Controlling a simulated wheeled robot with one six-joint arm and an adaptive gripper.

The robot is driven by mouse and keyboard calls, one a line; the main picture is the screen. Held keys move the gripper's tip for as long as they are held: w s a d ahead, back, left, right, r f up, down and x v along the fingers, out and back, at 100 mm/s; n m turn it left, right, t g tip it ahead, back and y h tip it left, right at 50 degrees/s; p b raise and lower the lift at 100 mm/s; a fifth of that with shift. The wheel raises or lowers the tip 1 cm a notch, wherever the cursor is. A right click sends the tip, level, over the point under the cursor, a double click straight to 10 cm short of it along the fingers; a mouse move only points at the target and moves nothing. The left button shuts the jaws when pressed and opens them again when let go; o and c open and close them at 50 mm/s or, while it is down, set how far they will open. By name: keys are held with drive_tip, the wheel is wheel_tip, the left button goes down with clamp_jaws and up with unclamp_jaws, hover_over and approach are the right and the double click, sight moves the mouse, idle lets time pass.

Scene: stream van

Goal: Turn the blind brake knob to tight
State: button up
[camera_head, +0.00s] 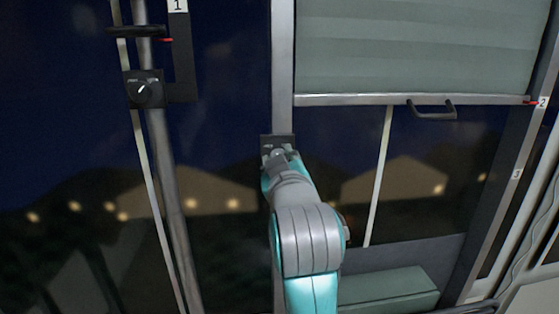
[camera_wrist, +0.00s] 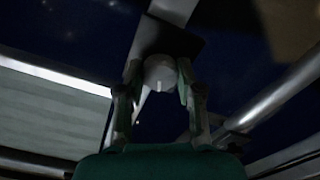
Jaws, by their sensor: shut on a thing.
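The blind brake knob (camera_wrist: 160,77) is a round grey knob with a pale pointer mark, on a dark plate (camera_wrist: 166,38). In the wrist view it sits between the two fingers of my gripper (camera_wrist: 159,70), which is shut on it. In the head view, my gripper (camera_head: 281,157) reaches the dark plate (camera_head: 278,140) on the middle window post and hides the knob there. The plate's lettering is too small to read. The blind (camera_head: 420,45) hangs partly lowered at the upper right, with a bottom bar and a dark handle (camera_head: 432,110).
A second dark knob (camera_head: 142,92) with a white pointer is on a plate on the left post. A dark bar handle (camera_head: 138,31) is above it, beside a "1" label. A green box-like seat (camera_head: 392,288) is at lower right. Dark windows fill the background.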

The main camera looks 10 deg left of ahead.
drive_tip(key=m, duration=1.2)
drive_tip(key=shift+d+m, duration=0.1)
drive_tip(key=shift+m, duration=0.3)
idle(0.3)
drive_tip(key=o, duration=1.2)
drive_tip(key=shift+c, duration=0.2)
drive_tip(key=v, duration=1.2)
